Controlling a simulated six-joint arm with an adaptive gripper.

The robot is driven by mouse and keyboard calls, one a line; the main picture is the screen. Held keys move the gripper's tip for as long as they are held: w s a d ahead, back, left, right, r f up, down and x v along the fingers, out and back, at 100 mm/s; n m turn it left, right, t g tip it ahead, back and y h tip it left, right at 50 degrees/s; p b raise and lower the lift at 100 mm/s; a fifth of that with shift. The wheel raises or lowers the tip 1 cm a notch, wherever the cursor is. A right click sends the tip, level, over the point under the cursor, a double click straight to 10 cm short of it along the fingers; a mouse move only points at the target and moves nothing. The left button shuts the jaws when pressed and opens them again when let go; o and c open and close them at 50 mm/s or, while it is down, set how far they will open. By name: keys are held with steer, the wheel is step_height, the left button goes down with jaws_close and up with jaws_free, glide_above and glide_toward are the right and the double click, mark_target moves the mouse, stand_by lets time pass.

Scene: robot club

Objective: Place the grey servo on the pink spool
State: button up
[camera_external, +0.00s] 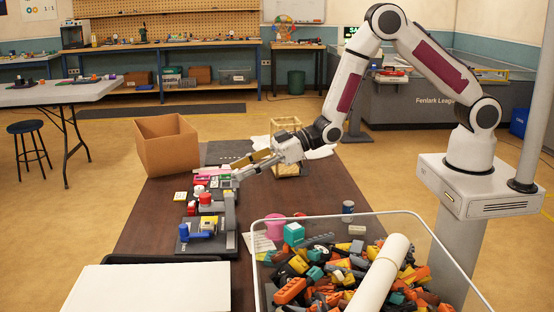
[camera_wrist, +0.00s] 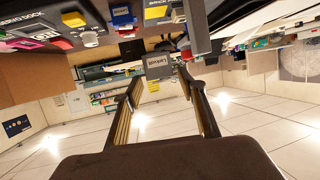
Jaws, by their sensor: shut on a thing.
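A small grey block with dark lettering, the grey servo (camera_wrist: 157,67), sits between the fingertips of my gripper (camera_wrist: 160,74) in the wrist view. In the external view my gripper (camera_external: 238,174) is tilted, pointing left and down, above the far part of the brown table; the servo is too small there to tell apart from the fingers. The pink spool (camera_external: 275,226) stands on the table, nearer the camera and to the right of my fingertips, apart from them. The spool cannot be made out clearly in the wrist view.
A cardboard box (camera_external: 165,150) and a wooden frame (camera_external: 286,127) are farther back.

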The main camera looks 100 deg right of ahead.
steer(key=s+a+r, duration=0.4)
steer(key=s+a, duration=0.5)
steer(key=s, duration=0.1)
steer(key=shift+s+r, duration=0.15)
steer(key=shift+a, duration=0.1)
glide_above(284, 218)
steer(key=shift+f, duration=2.95)
steer(key=shift+f, duration=2.05)
steer(key=shift+f, duration=0.2)
steer(key=o, duration=1.1)
steer(key=shift+r, duration=0.2)
